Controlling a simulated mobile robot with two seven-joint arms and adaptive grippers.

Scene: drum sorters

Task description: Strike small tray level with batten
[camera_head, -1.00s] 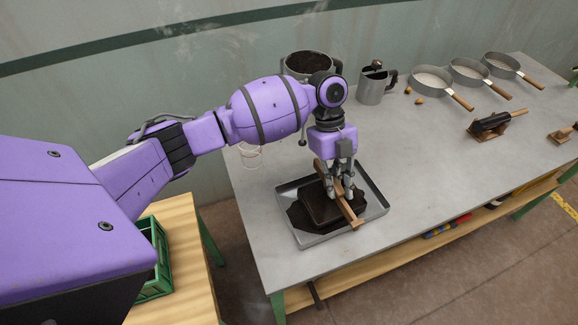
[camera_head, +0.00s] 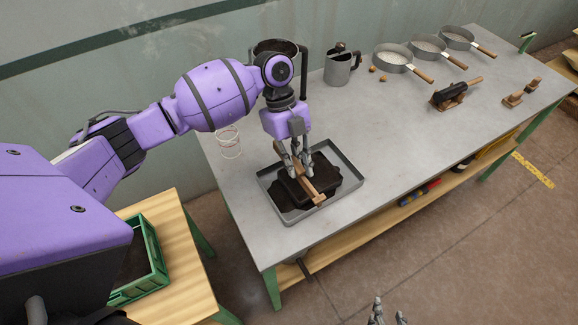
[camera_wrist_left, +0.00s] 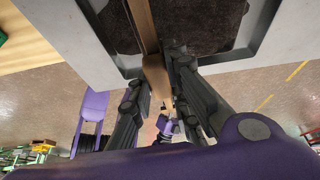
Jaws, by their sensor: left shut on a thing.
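The wooden batten (camera_head: 311,189) lies across the dark, soil-filled small tray (camera_head: 327,177), whose rim I cannot clearly make out. My left gripper (camera_head: 302,172) is shut on the batten from above, near its middle. The left wrist view shows the batten (camera_wrist_left: 156,70) between the fingers (camera_wrist_left: 160,92), with dark soil (camera_wrist_left: 205,22) on both sides. Whether the batten touches the soil or rim I cannot tell. The small tray stands inside a larger grey metal tray (camera_head: 348,196), where dark soil also lies. My right gripper (camera_head: 388,312) is at the bottom edge, fingers apart, empty, away from the table.
A wire-like cup (camera_head: 229,143) stands left of the grey tray. A soil bucket (camera_head: 275,47), metal jug (camera_head: 338,68) and several sieves (camera_head: 393,57) stand at the back. A brush on a stand (camera_head: 449,96) is right. A green crate (camera_head: 146,262) sits lower left. The table right of the tray is clear.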

